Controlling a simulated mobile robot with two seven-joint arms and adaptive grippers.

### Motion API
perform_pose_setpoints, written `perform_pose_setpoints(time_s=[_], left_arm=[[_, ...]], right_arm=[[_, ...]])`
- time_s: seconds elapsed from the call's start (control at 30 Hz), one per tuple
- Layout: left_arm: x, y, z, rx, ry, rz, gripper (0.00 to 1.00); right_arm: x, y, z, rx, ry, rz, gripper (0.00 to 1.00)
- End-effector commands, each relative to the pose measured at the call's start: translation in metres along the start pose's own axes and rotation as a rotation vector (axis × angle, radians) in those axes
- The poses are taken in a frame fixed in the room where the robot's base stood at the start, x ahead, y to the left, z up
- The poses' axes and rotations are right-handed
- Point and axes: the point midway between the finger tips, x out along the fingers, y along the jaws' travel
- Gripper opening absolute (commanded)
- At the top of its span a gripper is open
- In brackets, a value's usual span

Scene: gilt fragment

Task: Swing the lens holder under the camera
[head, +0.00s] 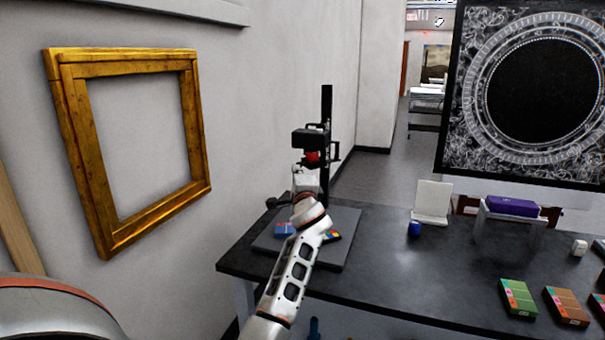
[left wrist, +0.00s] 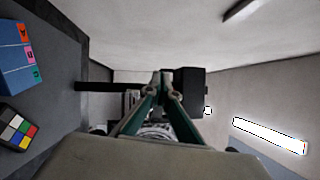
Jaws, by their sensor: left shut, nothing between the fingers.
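The copy-stand camera (head: 306,138) is a black block on a dark upright column (head: 327,105) above a grey base board (head: 337,257). A red part (head: 312,157) shows just below it. I cannot tell for sure which part is the lens holder; my left arm hides much of that area. In the left wrist view my left gripper (left wrist: 162,78) is shut and empty, its green fingers meeting at the tips. The black camera block (left wrist: 190,91) appears just beyond and right of them; contact cannot be told. My right gripper is out of view.
A blue box (head: 284,230) and a colour chart (head: 333,235) lie on the board. The dark table (head: 395,262) also holds a white stand (head: 432,201), a blue cup-like object (head: 414,228) and small boxes. A gilt frame (head: 68,135) hangs on the left wall.

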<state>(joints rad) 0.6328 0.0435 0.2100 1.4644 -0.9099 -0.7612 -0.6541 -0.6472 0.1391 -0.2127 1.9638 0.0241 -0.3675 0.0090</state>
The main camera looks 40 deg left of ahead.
Motion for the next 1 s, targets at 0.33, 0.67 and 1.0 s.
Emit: perform_pose_setpoints(time_s=[0.33, 0.67, 1.0], left_arm=[[0.017, 0.004, 0.009, 0.0, 0.0, 0.001, 0.0], [0.022, 0.004, 0.012, 0.0, 0.0, 0.001, 0.0], [0.022, 0.004, 0.012, 0.0, 0.0, 0.001, 0.0]], right_arm=[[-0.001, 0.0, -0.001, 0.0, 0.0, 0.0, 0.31], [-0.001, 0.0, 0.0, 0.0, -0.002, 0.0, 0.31], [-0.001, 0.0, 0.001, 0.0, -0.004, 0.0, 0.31]])
